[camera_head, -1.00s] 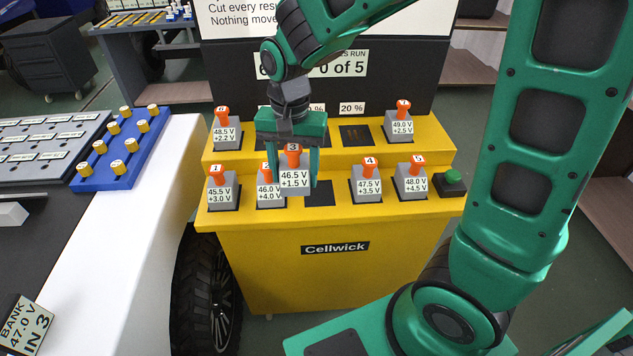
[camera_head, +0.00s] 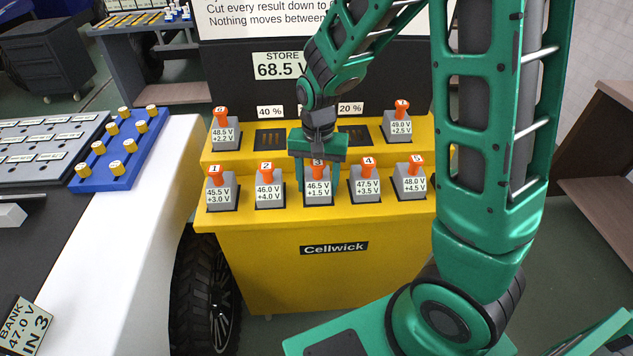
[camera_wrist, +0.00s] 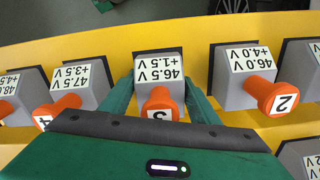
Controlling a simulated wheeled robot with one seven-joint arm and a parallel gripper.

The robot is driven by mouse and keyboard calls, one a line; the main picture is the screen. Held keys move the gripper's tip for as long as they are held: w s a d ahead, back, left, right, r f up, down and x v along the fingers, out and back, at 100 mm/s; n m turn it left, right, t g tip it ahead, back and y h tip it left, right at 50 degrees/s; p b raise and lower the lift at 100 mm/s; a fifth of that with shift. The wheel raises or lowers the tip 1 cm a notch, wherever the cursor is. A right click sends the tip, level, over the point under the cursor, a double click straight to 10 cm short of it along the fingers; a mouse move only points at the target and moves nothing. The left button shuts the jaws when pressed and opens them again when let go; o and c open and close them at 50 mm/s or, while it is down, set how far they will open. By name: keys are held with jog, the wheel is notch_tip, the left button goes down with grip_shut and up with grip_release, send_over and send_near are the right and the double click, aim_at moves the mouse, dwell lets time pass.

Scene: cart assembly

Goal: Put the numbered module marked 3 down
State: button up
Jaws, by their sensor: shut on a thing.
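The module marked 3 (camera_head: 318,188) is a grey block with an orange knob and a label reading 46.5 V, +1.5 V. It stands in the front row of the yellow cart (camera_head: 290,225), between modules 2 (camera_head: 270,190) and 4 (camera_head: 366,187). It appears upright over its dark slot. My gripper (camera_head: 317,178) is shut on module 3 from above, with a finger on each side. In the wrist view, module 3 (camera_wrist: 160,75) sits between my fingertips (camera_wrist: 160,95). Whether its base fully touches the slot cannot be told.
Module 1 (camera_head: 221,190) and module 5 (camera_head: 409,184) stand at the row's ends. On the back step stand module 6 (camera_head: 226,130) and another module (camera_head: 401,126), with dark empty slots between. A blue tray with yellow-topped pegs (camera_head: 118,165) lies on the left table.

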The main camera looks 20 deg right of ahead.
aim_at(318, 163)
jog(key=o, duration=1.5)
jog(key=shift+f, duration=0.1)
jog(key=shift+o, duration=0.2)
notch_tip(318, 163, up, 12)
jog(key=shift+r, duration=0.15)
jog(key=s+d, duration=0.8)
jog(key=s, duration=0.3)
jog(key=s+d+r, duration=0.1)
jog(key=s+d, duration=0.8)
jog(key=s, duration=0.3)
jog(key=shift+s+d+r, duration=0.2)
jog(key=shift+d+r, duration=0.05)
jog(key=shift+r, duration=0.05)
jog(key=shift+c, duration=0.6)
